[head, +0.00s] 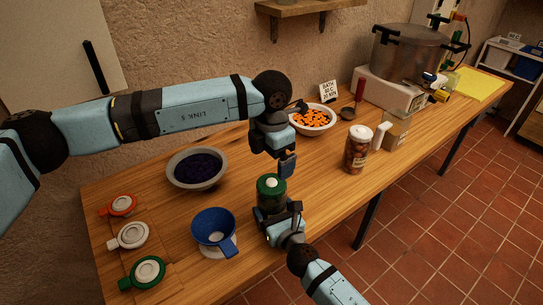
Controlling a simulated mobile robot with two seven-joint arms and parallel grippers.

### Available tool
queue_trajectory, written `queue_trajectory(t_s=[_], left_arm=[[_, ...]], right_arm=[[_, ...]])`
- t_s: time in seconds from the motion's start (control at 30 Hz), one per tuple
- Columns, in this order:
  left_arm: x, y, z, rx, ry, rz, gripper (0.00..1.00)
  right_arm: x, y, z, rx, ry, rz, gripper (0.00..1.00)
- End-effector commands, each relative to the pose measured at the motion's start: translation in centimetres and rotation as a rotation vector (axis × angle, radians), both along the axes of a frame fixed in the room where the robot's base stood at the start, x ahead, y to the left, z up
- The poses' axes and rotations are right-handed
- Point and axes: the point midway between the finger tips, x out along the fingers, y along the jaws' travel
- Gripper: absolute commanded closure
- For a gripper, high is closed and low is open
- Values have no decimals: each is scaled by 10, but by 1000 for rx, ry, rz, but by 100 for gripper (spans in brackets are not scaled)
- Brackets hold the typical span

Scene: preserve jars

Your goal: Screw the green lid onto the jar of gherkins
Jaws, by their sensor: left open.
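The jar of gherkins (269,204) stands on the wooden table near its front edge, greenish and partly hidden by my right gripper. The green lid (265,189), with a small white knob, appears to sit on its mouth; I cannot tell how tightly. My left gripper (287,167) is open and empty, pointing down just above and slightly right of the lid, apart from it. My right gripper (273,216) reaches in from the front and is shut around the jar's body.
A blue funnel (213,226) and a bowl of dark berries (196,168) stand to the left. Red (121,205), white (129,236) and green (149,272) tabbed discs lie at the table's left end. A brown-filled jar (355,154) stands right; an orange-filled bowl (312,121) is behind.

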Motion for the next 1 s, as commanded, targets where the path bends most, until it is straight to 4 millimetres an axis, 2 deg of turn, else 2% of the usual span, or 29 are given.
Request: queue_trajectory(t_s=[0.27, 0.47, 0.7, 0.83, 1.0], left_arm=[[0, 0, -7, 0, 1, -1, 2], [-1, 0, -30, 0, 3, -2, 2], [0, 0, -68, 0, 2, -1, 2], [0, 0, -78, 0, 1, -2, 2], [0, 0, -81, -1, 1, -3, 2]], right_arm=[[0, 0, -1, 0, 1, 0, 84], [0, 0, -1, 0, 1, 0, 84], [0, 0, -1, 0, 1, 0, 84], [0, 0, -1, 0, 1, 0, 84], [0, 0, -1, 0, 1, 0, 84]])
